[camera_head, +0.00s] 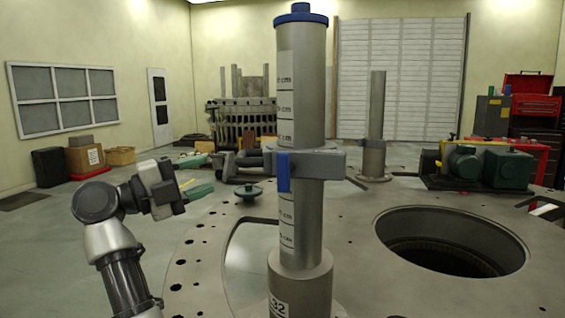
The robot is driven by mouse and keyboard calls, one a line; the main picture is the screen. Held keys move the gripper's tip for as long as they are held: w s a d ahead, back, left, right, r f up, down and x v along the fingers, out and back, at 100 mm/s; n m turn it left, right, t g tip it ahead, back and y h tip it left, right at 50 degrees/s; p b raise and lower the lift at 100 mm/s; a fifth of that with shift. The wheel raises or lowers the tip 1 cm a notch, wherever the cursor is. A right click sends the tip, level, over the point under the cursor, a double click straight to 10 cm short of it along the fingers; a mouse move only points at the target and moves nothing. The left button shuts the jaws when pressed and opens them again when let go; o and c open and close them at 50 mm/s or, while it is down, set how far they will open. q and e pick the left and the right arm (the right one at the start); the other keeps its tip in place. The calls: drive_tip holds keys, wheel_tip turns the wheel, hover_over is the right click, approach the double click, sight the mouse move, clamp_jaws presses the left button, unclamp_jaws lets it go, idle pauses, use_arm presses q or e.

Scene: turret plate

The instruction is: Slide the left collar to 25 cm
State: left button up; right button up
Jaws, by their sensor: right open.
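The left collar (312,163) is a grey ring with a blue tab (284,172) at its front and a block sticking out to the right. It sits around the near upright post (306,110), which has a blue cap and a cm scale. The collar is about halfway up, but the scale numbers are too small to read.
The post's wide base (300,290) stands on a round metal plate (360,280) with a large round opening (445,245) at right. A black knob (248,190) is left of the post. A second post (377,110) and a green motor (463,165) stand farther back.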

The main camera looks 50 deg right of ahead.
sight(240, 153)
drive_tip(key=x, duration=0.3)
drive_tip(key=p+x, duration=0.1)
drive_tip(key=x, duration=0.1)
drive_tip(key=p+x, duration=0.1)
drive_tip(key=x, duration=0.2)
drive_tip(key=shift+d+r, duration=0.2)
drive_tip(key=shift+r, duration=0.2)
drive_tip(key=shift+s+d, duration=0.1)
use_arm(q)
drive_tip(key=a, duration=0.1)
drive_tip(key=r, duration=0.1)
drive_tip(key=a, duration=0.1)
drive_tip(key=shift+w+a+r, duration=0.25)
drive_tip(key=shift+a+r, duration=0.05)
drive_tip(key=shift+a, duration=0.05)
use_arm(e)
clamp_jaws()
